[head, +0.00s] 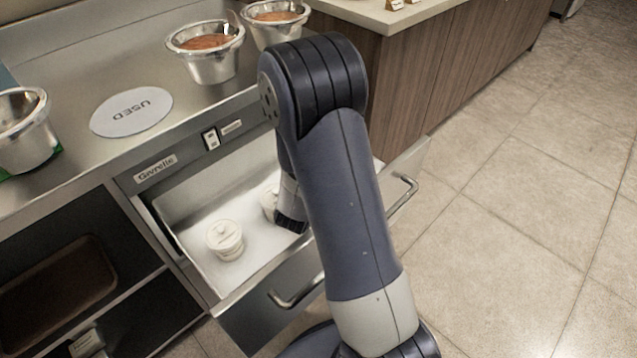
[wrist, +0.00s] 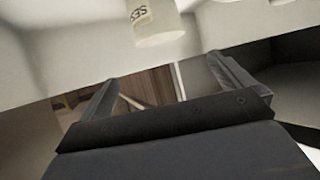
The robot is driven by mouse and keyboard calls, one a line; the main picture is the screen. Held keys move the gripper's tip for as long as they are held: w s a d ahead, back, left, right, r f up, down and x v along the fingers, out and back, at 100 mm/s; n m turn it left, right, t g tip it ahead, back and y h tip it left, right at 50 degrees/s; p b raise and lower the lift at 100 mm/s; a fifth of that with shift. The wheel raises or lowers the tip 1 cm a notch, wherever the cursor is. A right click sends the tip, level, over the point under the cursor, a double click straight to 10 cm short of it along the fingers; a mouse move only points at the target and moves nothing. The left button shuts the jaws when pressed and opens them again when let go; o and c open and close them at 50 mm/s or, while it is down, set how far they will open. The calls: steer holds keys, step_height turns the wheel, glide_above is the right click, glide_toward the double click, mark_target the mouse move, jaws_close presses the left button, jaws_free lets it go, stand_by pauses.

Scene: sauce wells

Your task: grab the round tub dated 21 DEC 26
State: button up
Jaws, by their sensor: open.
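Two round white lidded tubs are in the open drawer in the head view. One tub (head: 225,240) stands clear near the drawer's middle. The other tub (head: 269,203) is partly hidden behind my gripper (head: 290,222). In the wrist view, my gripper (wrist: 162,70) is open, with two dark fingers spread and nothing between them. A pale tub (wrist: 158,24) shows at the top of the wrist view, beyond the fingertips and cut off by the frame. Its label begins with "SES". I cannot read a date on any tub, and cannot tell which tub this is.
The drawer (head: 190,258) is pulled out below a steel counter. Metal pots (head: 205,68) stand on the counter, two holding reddish-brown sauce. A round "USED" mat (head: 131,111) lies empty between pots. Open shelves (head: 60,290) are at left; clear tiled floor (head: 500,220) is at right.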

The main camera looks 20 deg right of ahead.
steer(key=x, duration=0.4)
steer(key=b+x, duration=0.1)
steer(key=x, duration=0.3)
steer(key=f+b+x, duration=0.1)
steer(key=x, duration=0.3)
steer(key=shift+s+a+f, duration=0.1)
steer(key=shift+a, duration=0.2)
steer(key=c, duration=1.3)
steer(key=shift+o, duration=0.2)
